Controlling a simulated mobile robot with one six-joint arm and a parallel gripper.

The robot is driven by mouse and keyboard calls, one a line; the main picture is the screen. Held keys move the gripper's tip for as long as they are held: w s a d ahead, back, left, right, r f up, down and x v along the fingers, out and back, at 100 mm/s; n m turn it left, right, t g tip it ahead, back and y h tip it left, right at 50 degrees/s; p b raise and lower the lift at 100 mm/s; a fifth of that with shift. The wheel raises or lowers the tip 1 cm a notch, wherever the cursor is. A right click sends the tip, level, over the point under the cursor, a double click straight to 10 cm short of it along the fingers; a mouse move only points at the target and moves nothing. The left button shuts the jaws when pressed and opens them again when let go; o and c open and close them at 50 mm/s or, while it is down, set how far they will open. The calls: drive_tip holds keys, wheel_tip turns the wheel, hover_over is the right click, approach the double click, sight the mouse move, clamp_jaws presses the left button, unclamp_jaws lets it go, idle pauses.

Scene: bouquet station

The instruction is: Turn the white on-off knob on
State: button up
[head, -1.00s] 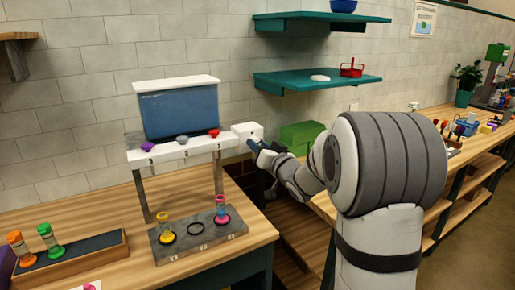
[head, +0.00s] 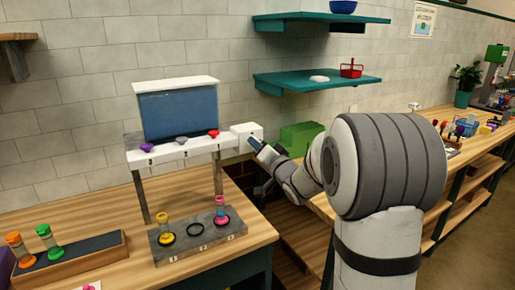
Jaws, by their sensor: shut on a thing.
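The dispenser stand (head: 172,152) holds a blue tank (head: 178,113) under a white lid. A white box (head: 246,130) sits at the right end of its white bar, with my gripper (head: 254,143) against its front lower right. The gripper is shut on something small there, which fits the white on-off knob. The knob itself is hidden behind the fingers, so I cannot tell its angle.
Purple (head: 147,148), grey (head: 181,139) and red (head: 213,133) knobs sit along the bar. Below, a grey tray (head: 200,240) holds a yellow vial (head: 164,222) and a pink vial (head: 221,208). A green box (head: 300,136) is behind my arm.

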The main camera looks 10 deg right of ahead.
drive_tip(key=shift+f, duration=0.3)
drive_tip(key=o, duration=1)
drive_tip(key=shift+r, duration=0.2)
drive_tip(key=b+v, duration=0.1)
drive_tip(key=v, duration=0.6)
drive_tip(key=shift+s+d+b, duration=0.1)
drive_tip(key=shift+s+b, duration=0.25)
drive_tip(key=shift+s, duration=0.05)
